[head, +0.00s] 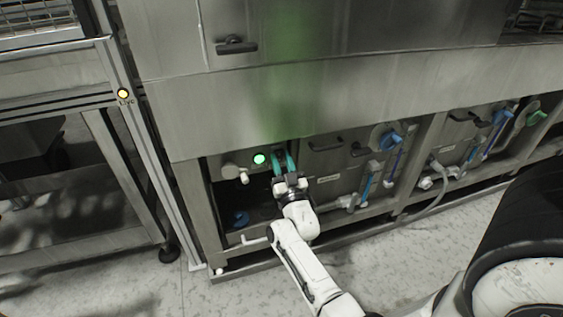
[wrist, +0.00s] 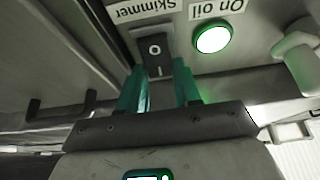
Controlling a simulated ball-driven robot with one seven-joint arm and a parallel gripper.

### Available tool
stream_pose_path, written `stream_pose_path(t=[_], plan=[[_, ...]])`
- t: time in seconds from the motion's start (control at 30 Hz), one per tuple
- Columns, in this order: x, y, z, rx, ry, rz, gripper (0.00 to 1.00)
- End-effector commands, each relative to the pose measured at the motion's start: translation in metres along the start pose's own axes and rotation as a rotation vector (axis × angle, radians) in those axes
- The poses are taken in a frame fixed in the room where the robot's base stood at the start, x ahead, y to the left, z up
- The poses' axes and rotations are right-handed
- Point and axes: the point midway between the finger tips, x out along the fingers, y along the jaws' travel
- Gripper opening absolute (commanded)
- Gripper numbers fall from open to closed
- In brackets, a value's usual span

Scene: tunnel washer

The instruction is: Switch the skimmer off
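The skimmer switch (wrist: 155,52) is a dark rocker with a white O and a white line, beside the upside-down "Skimmer" label (wrist: 146,10) in the wrist view. My gripper (wrist: 159,72) has two teal fingers with a gap between them, and their tips are close to the switch, one at each side of its lower part. I cannot tell whether they touch it. A round lamp (wrist: 212,37) by the "On oil" label glows green next to the switch. In the head view my gripper (head: 284,160) is at the panel, right of the green lamp (head: 260,159), and hides the switch.
A pale handle (wrist: 298,52) juts out at the right in the wrist view. Blue-handled valves (head: 388,138) and pipes are to the right in the head view. A steel frame post (head: 140,150) stands to the left. Steel housing (head: 300,100) overhangs the panel.

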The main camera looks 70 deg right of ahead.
Motion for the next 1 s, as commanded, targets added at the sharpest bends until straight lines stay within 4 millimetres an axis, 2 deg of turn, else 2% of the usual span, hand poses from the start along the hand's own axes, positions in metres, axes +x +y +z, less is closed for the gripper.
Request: stream_pose_path(t=[0.03, 0.23, 0.57, 0.67, 1.0], plan=[[0.000, 0.000, 0.000, 0.000, 0.000, 0.000, 0.38], [0.000, 0.000, 0.000, 0.000, 0.000, 0.000, 0.57], [-0.005, 0.000, 0.000, 0.000, -0.001, -0.001, 0.57], [-0.016, -0.001, 0.000, -0.001, -0.004, -0.003, 0.57], [-0.080, 0.000, 0.000, 0.000, -0.004, -0.002, 0.57]])
